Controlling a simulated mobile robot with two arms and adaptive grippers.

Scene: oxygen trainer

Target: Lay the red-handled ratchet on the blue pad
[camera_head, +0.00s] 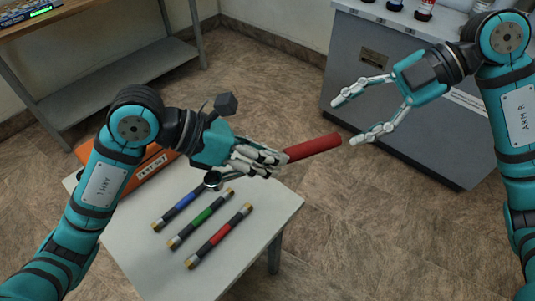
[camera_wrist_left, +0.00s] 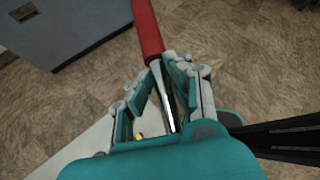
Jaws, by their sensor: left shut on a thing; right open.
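The red-handled ratchet (camera_head: 313,147) is in my left gripper (camera_head: 275,161), above the right-hand edge of the small white table. Its red handle points right, out past the fingers, and its round head shows below the gripper. In the left wrist view, the left gripper (camera_wrist_left: 168,68) is shut around the metal shaft, and the red handle (camera_wrist_left: 147,28) points away toward the top. My right gripper (camera_head: 346,121) is open and empty, a little to the right of the handle's end. I see no blue pad in these views.
The white table (camera_head: 140,262) bears several dark rods with coloured bands, including blue (camera_head: 182,204), green (camera_head: 202,215) and red (camera_head: 221,233). An orange case (camera_head: 143,175) lies at its back left. A grey cabinet (camera_head: 392,115) stands at the right back, a shelf table (camera_head: 120,80) at the left back.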

